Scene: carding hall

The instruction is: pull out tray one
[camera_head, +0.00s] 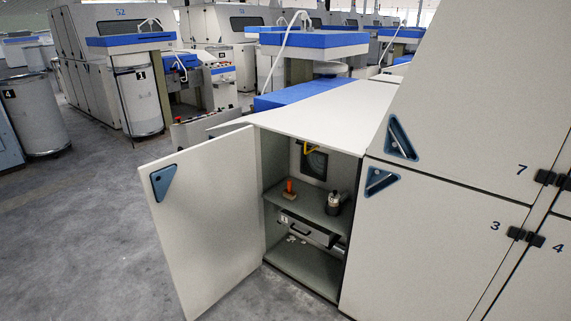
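Tray one, a grey drawer (318,236), sits under the shelf inside an open cabinet. A small label at its left end appears to read 1. A dark handle (299,229) is on its front. The drawer looks pushed in under the shelf, but its right end is partly hidden by the cabinet's side. The cabinet door (205,215) stands wide open to the left, with a blue triangular latch plate (163,182). Neither of my grippers shows in the head view.
On the shelf (312,204) above the drawer are an orange-handled tool (290,187) and a dark and metallic object (334,202). Closed panels marked 3, 4 and 7 stand at right. Grey floor (85,240) left of the door is clear. Machines and cans stand behind.

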